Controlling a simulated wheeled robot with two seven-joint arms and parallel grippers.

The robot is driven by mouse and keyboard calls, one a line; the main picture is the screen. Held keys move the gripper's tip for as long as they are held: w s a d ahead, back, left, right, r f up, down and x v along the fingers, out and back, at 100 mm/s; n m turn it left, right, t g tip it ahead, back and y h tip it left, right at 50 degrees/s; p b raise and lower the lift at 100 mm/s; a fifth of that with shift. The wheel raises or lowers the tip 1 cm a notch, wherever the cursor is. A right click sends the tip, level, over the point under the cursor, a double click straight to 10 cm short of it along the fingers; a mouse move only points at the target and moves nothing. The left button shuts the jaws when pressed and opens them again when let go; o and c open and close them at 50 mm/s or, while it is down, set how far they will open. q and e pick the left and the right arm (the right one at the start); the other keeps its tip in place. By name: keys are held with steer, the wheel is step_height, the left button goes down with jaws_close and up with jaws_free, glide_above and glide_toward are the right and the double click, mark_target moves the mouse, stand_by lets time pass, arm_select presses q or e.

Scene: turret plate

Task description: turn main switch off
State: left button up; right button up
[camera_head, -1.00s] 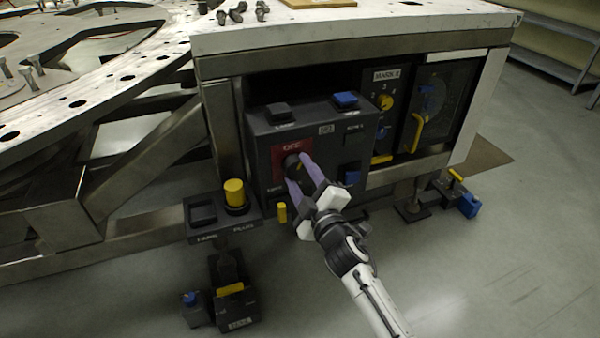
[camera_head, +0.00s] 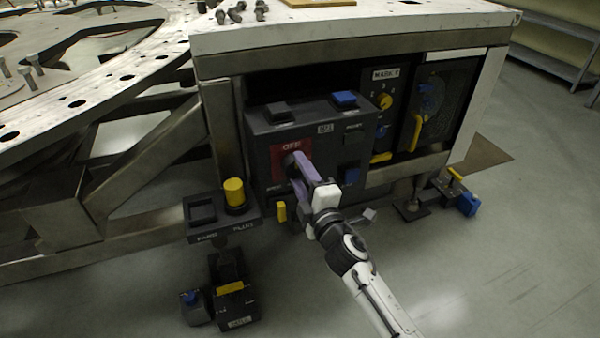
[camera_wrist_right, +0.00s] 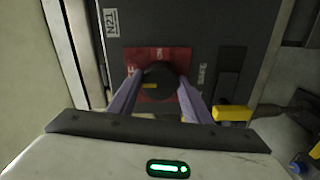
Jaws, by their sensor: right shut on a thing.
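The main switch is a round black knob (camera_wrist_right: 158,82) with a yellow mark, on a red plate (camera_head: 285,150) lettered "OFF" on the front of a dark control box (camera_head: 262,132). In the right wrist view, the knob sits between the two purple fingers of my right gripper (camera_wrist_right: 158,92), which is shut on it. In the head view, my right gripper (camera_head: 297,166) reaches the knob from the lower right, and its fingers hide most of the knob. My left gripper is not in view.
The box also carries blue buttons (camera_head: 344,98) and a black button (camera_head: 279,112). A yellow button (camera_head: 235,193) stands on a small panel at lower left. A yellow-handled panel (camera_head: 436,105) is at right. The floor at lower right is clear.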

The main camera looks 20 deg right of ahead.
steer(key=o, duration=1.1)
steer(key=shift+c, duration=0.2)
steer(key=shift+s, duration=0.1)
steer(key=shift+s, duration=0.35)
steer(key=s+p, duration=0.1)
steer(key=s, duration=0.8)
steer(key=shift+s+d, duration=0.15)
steer(key=shift+s, duration=0.05)
steer(key=shift+f, duration=0.1)
